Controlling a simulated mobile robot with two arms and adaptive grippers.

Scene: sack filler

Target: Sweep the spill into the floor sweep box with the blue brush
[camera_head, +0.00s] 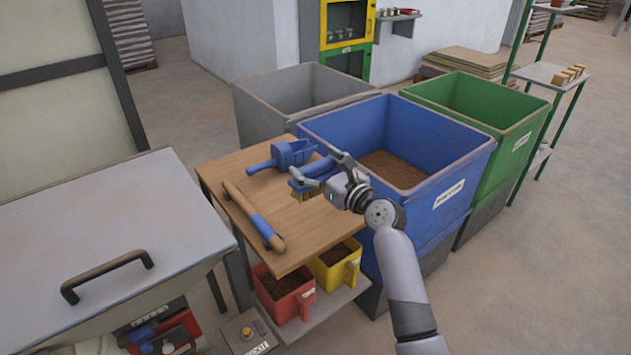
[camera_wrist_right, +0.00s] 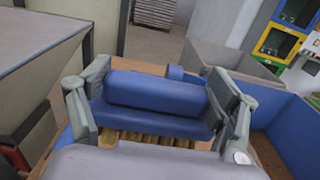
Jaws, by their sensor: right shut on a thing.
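The blue brush (camera_head: 307,188) with yellow bristles is at the right edge of the wooden table. My right gripper (camera_head: 322,171) is shut on it. In the right wrist view the brush's blue block (camera_wrist_right: 155,92) lies between the two fingers, bristles down. I cannot tell whether the bristles touch the tabletop. I make out no spill on the visible tabletop or floor. No box can be read as the floor sweep box; the bin labels are too small. My left gripper is not in view.
The wooden table (camera_head: 228,170) also bears a blue scoop (camera_head: 283,156) and a blue-gripped wooden tool (camera_head: 256,219). A blue bin (camera_head: 440,208) with brown material stands close right; grey (camera_head: 262,112) and green (camera_head: 500,108) bins flank it. Red (camera_head: 289,300) and yellow (camera_head: 338,273) containers sit below.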

